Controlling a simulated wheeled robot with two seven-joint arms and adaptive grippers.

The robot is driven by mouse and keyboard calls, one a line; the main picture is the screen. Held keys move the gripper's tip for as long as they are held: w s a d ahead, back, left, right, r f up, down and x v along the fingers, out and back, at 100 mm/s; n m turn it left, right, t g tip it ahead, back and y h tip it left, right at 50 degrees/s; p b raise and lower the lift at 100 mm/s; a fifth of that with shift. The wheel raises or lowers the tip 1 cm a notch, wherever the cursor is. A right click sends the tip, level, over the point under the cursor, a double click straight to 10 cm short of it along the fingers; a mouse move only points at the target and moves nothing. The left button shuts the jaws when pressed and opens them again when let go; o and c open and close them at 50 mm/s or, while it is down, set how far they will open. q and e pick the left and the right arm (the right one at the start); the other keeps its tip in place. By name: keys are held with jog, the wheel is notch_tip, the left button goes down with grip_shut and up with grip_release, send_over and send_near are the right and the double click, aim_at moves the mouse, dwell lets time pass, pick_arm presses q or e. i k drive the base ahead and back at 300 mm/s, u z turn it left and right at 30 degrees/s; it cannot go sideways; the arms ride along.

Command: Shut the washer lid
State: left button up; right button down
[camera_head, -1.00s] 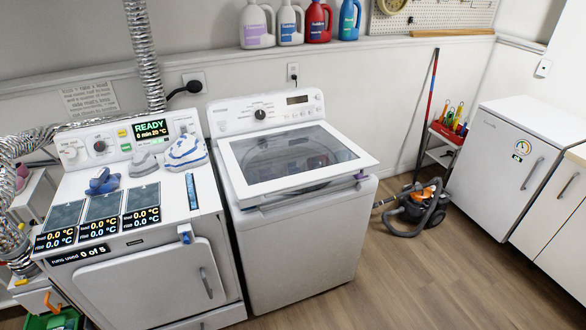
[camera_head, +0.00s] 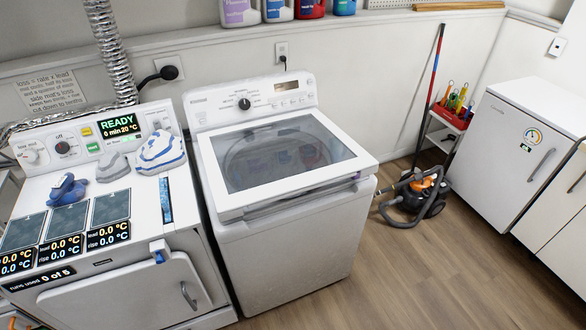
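The white top-loading washer (camera_head: 290,258) stands in the middle of the head view. Its lid (camera_head: 212,177), a white frame around a dark glass pane (camera_head: 280,152), lies almost flat over the top. The lid's front edge looks slightly above the washer body, with a narrow shadowed gap and a bit of purple under its right front corner. I cannot tell exactly how far it is raised. The round drum opening shows dimly through the glass. Neither of my grippers is in view.
A dryer (camera_head: 110,303) with a lit READY panel stands left of the washer, with cloths (camera_head: 160,153) on top. A vacuum cleaner (camera_head: 418,196) sits on the floor to the right. A white fridge (camera_head: 520,150) stands farther right. The wooden floor (camera_head: 430,270) in front is clear.

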aim_at(228, 206)
jog(key=z, duration=0.1)
jog(key=i, duration=0.85)
jog(key=z, duration=0.35)
